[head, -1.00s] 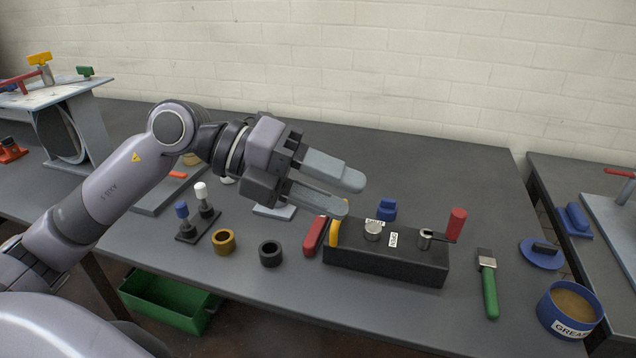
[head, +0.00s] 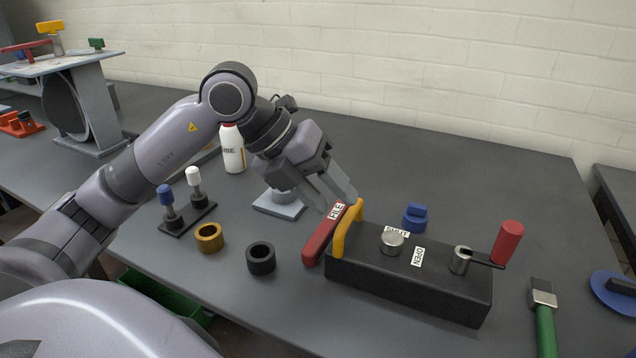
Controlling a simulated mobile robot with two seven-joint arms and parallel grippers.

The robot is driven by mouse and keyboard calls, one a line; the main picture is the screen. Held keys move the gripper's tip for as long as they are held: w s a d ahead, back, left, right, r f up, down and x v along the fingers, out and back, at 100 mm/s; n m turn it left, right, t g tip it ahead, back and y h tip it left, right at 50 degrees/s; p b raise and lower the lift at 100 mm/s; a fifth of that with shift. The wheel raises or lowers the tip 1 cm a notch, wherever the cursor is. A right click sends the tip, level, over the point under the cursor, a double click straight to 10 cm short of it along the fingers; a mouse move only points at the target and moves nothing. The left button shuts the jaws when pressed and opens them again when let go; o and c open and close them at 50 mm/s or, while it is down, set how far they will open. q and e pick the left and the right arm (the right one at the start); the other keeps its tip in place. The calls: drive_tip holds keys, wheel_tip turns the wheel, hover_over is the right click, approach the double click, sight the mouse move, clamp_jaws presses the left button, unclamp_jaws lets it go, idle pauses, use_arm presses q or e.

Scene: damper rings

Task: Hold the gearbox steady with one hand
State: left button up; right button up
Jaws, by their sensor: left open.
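The gearbox (head: 405,283) is a long black box on the grey table. It has a yellow handle (head: 346,230) at its left end, a round metal knob (head: 391,243) on top, and a red-gripped lever (head: 509,243) at its right end. My left gripper (head: 341,200) is open, pointing down just above and behind the yellow handle. Its fingers look apart from each other and empty. I cannot tell whether a fingertip touches the handle or the red file. My right gripper is out of view.
A red file (head: 323,238) lies against the gearbox's left end. A brass ring (head: 209,237) and a black ring (head: 261,258) stand further left. A blue part (head: 415,217) sits behind the gearbox. A green-handled tool (head: 544,322) lies at right.

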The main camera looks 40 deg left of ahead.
sight(346, 214)
use_arm(q)
drive_tip(key=b+x, duration=0.1)
drive_tip(key=x, duration=0.3)
drive_tip(key=shift+w+d+f, duration=0.15)
drive_tip(key=shift+w+f, duration=0.05)
drive_tip(key=shift+f, duration=0.05)
drive_tip(key=shift+w+d+f, duration=0.1)
drive_tip(key=shift+d+f, duration=0.1)
drive_tip(key=shift+f, duration=0.1)
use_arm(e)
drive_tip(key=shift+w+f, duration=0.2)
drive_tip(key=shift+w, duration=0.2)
use_arm(q)
drive_tip(key=shift+f, duration=0.1)
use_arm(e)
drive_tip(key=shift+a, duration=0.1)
use_arm(q)
drive_tip(key=shift+d, duration=0.1)
clamp_jaws()
drive_tip(key=shift+f, duration=0.1)
